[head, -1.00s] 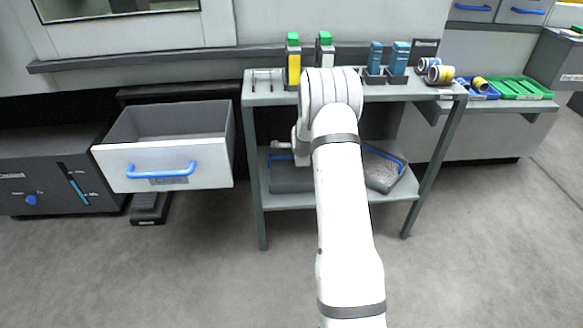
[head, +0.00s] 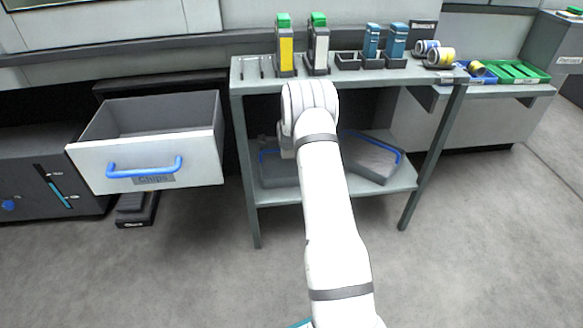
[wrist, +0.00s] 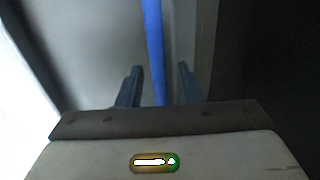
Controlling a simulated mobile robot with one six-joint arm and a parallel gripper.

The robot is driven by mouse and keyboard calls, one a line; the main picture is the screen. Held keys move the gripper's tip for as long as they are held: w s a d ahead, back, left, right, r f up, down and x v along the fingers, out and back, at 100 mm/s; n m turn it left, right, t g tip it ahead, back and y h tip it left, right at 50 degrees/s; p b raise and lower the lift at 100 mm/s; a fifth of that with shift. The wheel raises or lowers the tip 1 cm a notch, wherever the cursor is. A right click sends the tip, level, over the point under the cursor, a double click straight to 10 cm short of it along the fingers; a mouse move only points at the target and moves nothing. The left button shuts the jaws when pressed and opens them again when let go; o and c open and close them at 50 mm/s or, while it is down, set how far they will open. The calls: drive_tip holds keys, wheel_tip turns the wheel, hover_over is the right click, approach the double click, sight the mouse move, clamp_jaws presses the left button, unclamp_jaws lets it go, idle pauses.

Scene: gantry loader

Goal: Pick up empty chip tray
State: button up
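Two trays with blue handles are on the lower shelf. The left tray (head: 277,172) is dark grey and partly hidden by my arm, so its inside is not clear. The right tray (head: 372,160) sits at an angle and has a grey, speckled top surface. My gripper (wrist: 160,70) is open in the wrist view. A blue handle bar (wrist: 153,40) runs between its fingers, with a gap on both sides. In the head view my gripper is mostly hidden behind my arm, near the left tray.
An open drawer (head: 150,160) labelled Chips juts out at the left. The shelf unit's top (head: 300,78) carries green-topped and blue holders. Its front legs flank the lower shelf. Blue and green bins (head: 515,72) stand at the right. The floor in front is clear.

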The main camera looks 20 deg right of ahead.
clamp_jaws()
drive_tip(key=shift+r, duration=0.1)
idle(1.3)
